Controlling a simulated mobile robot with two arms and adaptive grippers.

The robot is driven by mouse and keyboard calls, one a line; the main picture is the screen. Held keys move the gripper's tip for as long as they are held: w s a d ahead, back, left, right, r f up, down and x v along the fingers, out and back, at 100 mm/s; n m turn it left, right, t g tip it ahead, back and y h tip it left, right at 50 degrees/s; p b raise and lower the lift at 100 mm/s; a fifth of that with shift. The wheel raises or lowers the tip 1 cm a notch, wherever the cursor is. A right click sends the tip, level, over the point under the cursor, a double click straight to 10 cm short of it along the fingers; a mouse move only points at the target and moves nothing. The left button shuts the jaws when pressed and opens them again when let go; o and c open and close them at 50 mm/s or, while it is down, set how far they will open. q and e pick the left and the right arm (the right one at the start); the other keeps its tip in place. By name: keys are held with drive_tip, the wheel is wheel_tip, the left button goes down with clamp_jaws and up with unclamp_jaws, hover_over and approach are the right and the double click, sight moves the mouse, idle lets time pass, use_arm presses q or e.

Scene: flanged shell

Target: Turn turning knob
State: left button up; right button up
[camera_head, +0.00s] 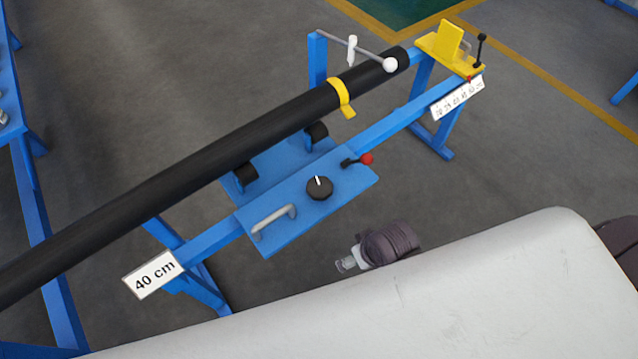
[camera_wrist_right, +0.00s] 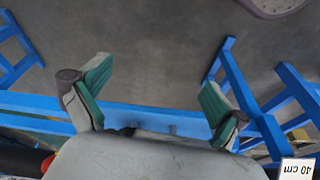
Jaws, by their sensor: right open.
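The turning knob (camera_head: 319,187) is a round black dial with a white pointer line, on the blue panel (camera_head: 285,222) of the frame, in the middle of the head view. The line points roughly up in the picture. My right gripper (camera_wrist_right: 155,76) shows in the right wrist view, its two green-padded fingers spread wide with nothing between them. The knob cannot be made out there. In the head view a dark joint with a small grey end, part of my arm, hangs apart from the panel, below and right of the knob. My left gripper is not in view.
A grey handle (camera_head: 273,222) and a red-tipped lever (camera_head: 366,159) flank the knob. A long black tube (camera_head: 225,137) lies behind the panel, under a yellow clamp (camera_head: 341,93). A "40 cm" sign (camera_head: 153,275) hangs at the frame's left end. Open floor lies right of the panel.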

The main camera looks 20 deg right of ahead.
drive_tip(key=w+a+r+y, duration=0.1)
drive_tip(key=w+a+r, duration=0.4)
drive_tip(key=r, duration=0.2)
drive_tip(key=g+h, duration=0.2)
drive_tip(key=g, duration=0.1)
approach(319, 185)
wheel_tip(319, 185, down, 10)
drive_tip(key=shift+d+r+b, duration=0.15)
drive_tip(key=shift+b, duration=1.05)
drive_tip(key=shift+c, duration=0.2)
